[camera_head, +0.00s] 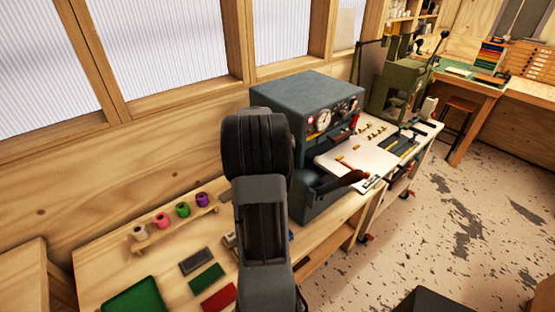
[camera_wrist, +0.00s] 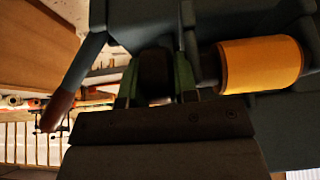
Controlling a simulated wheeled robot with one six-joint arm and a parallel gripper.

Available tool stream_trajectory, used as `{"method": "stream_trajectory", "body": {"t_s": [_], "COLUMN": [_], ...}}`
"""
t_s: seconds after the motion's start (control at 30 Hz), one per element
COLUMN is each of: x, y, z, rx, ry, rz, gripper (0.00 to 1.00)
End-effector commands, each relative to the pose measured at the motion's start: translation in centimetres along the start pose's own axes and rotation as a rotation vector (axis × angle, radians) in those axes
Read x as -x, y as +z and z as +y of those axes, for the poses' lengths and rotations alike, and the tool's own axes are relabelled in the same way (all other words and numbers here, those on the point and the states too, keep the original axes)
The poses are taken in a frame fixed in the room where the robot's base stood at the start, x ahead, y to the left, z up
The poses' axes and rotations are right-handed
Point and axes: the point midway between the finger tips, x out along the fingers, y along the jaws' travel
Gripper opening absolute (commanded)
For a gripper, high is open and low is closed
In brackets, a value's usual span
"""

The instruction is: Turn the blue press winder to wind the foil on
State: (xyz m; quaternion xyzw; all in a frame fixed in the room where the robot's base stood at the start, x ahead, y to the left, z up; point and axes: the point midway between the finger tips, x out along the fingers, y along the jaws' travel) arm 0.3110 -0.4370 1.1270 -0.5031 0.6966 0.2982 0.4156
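The blue-grey press (camera_head: 305,100) stands on the bench behind my arm, with round gauges and a red button on its front. A lever with a brown grip (camera_head: 350,178) sticks out at its lower right. In the wrist view, my gripper (camera_wrist: 156,80) has its two greenish fingers apart, one on each side of a dark rounded part (camera_wrist: 155,72) that looks like the winder knob. I cannot tell whether the fingers press on it. A gold foil roll (camera_wrist: 262,66) sits just right of the fingers. The lever's brown grip (camera_wrist: 57,110) shows at left. My arm hides the gripper in the head view.
A rack of coloured foil rolls (camera_head: 182,209) stands at the back left of the bench. Green, red and dark flat pieces (camera_head: 206,278) lie in front. A white board (camera_head: 357,160) with small brass pieces lies right of the press. A green machine (camera_head: 402,85) stands beyond.

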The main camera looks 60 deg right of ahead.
Motion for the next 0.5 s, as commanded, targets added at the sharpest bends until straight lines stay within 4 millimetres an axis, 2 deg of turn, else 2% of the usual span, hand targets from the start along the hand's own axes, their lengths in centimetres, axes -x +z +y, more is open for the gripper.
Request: {"method": "stream_trajectory", "body": {"t_s": [0.03,0.23,0.5], "x": [0.04,0.0,0.14], "y": [-0.02,0.0,0.0], "z": [-0.03,0.02,0.04], "rx": [0.0,0.0,0.0], "ry": [-0.001,0.001,0.001], "rz": [0.001,0.0,0.0], "gripper": [0.32,0.51,0.51]}}
